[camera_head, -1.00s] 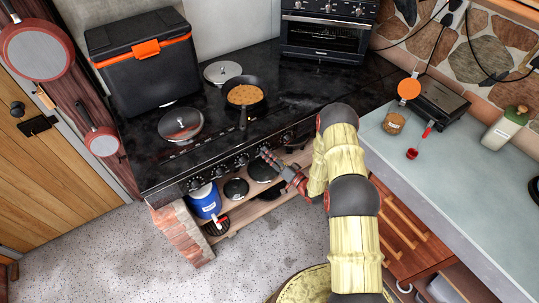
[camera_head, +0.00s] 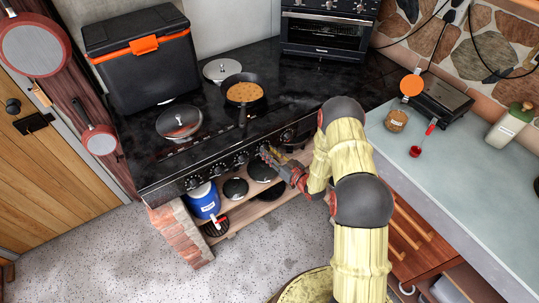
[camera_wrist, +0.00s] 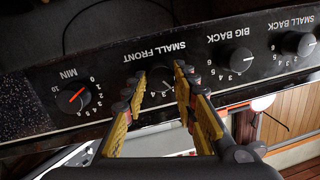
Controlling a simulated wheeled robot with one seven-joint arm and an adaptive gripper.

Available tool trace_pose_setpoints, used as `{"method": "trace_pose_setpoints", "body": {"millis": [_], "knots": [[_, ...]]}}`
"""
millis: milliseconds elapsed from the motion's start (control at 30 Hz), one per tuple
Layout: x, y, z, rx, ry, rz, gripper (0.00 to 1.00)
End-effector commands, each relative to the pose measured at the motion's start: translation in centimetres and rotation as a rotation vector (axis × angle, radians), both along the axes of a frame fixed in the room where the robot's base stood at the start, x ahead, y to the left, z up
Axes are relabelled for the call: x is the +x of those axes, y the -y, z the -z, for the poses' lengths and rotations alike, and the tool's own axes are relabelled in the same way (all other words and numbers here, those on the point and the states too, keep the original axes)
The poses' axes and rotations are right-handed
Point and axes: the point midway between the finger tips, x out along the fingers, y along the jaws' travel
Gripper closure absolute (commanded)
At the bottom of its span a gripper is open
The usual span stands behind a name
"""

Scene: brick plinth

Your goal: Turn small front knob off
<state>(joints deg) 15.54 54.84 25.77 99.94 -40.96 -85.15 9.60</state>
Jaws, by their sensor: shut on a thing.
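The small front knob (camera_wrist: 160,84) is a dark dial on the black stove front, under the label "SMALL FRONT", which appears upside down in the wrist view. My gripper (camera_wrist: 157,90) has its yellow fingers on either side of this knob and is shut on it. The fingers partly cover the dial, so I cannot read its pointer position. In the head view my gripper (camera_head: 264,152) is at the stove's front edge, at the right part of the knob row.
A timer knob (camera_wrist: 72,96) and the big back knob (camera_wrist: 241,59) flank the held knob. A pan with food (camera_head: 243,92) stands on the stove (camera_head: 290,90). A lower shelf (camera_head: 258,208) holds several lids and a blue container (camera_head: 204,201).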

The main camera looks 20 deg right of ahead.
Motion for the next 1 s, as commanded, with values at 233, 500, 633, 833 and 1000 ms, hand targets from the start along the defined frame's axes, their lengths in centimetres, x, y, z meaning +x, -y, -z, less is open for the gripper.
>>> {"method": "trace_pose_setpoints", "body": {"millis": [233,500,633,833,1000], "knots": [[0.05,-0.06,0.0,-0.224,0.075,0.001,0.97],[0.01,-0.22,-0.04,-0.467,0.155,-0.001,0.97],[-0.03,-0.24,0.03,-0.579,0.19,0.0,0.97],[-0.02,-0.32,-0.07,-0.73,0.24,-0.001,0.97],[-0.05,-0.37,-0.1,-0.825,0.27,0.0,0.97]]}}
